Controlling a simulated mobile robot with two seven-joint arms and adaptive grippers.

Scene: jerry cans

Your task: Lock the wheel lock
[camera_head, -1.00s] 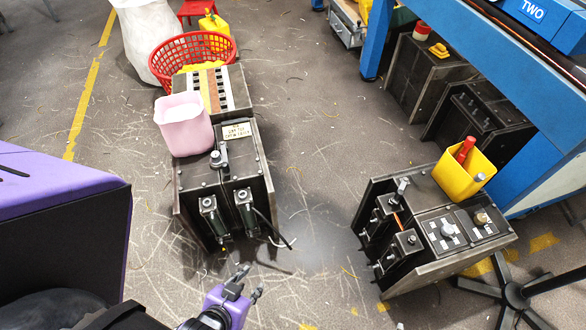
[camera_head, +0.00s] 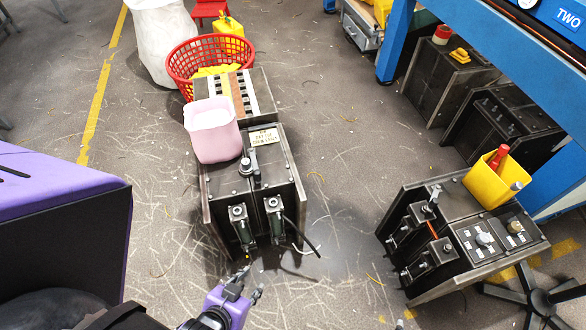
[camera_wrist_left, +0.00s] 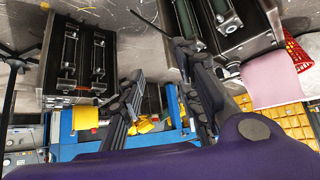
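The wheel lock cannot be told for certain from the other fittings. A dark metal box (camera_head: 280,165) stands on the floor left of centre in the head view. Its top carries a round knob with a lever (camera_head: 246,167). Two upright fittings with round caps, a left one (camera_head: 238,213) and a right one (camera_head: 274,205), sit at its near end. My left gripper (camera_head: 246,278) is in front of this end and below the fittings in the picture, apart from them as far as I can tell. In the left wrist view its fingers (camera_wrist_left: 162,75) are spread with nothing visible between them.
A pink bin (camera_head: 212,133) stands on the left box, a red basket (camera_head: 208,62) behind it. A second dark box (camera_head: 455,210) with a yellow bin (camera_head: 490,185) stands at right. A blue frame (camera_head: 400,40) rises at upper right. Scratched floor between the boxes is free.

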